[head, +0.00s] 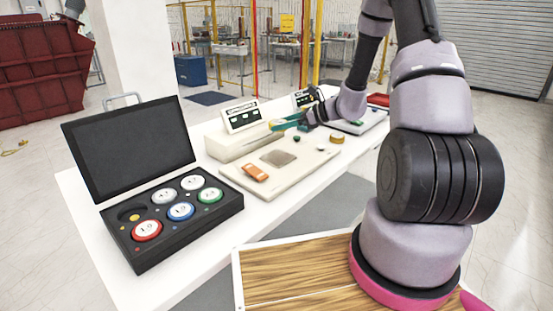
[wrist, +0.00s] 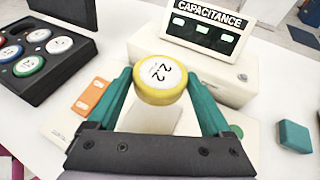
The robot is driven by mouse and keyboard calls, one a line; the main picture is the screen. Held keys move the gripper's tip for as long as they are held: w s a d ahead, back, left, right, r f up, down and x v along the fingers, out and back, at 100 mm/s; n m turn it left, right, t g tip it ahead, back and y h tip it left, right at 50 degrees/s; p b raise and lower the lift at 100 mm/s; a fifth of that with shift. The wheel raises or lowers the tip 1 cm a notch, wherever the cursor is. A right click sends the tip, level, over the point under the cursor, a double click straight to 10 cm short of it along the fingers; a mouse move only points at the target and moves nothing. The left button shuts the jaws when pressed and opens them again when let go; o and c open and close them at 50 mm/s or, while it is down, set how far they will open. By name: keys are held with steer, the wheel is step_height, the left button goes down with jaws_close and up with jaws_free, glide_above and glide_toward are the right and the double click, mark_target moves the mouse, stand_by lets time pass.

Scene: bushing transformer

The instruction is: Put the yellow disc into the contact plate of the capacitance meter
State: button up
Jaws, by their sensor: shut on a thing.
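The yellow disc (wrist: 160,80) has a white face marked 2.2. My gripper (wrist: 160,78) is shut on it by its rim, between two teal fingers. The capacitance meter (wrist: 192,66) stands just behind the disc, with a CAPACITANCE display (wrist: 205,30). A greyish square plate (head: 278,157) lies on the pale board in front of the meter. I cannot tell for sure that it is the contact plate. The disc is hard to make out in the head view.
The open black case (head: 180,226) at the left holds several coloured discs and one empty round slot (head: 130,212). A yellow-brown round object (head: 337,138) lies to the right.

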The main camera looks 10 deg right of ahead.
mark_target(283, 157)
steer(key=shift+s+a+f+g, duration=0.1)
steer(key=shift+s+f+g, duration=0.05)
steer(key=shift+f+g, duration=0.2)
steer(key=shift+n, duration=0.3)
step_height(283, 157, down, 10)
steer(key=shift+r, duration=0.15)
steer(key=o, duration=1.5)
steer(key=shift+f, duration=0.2)
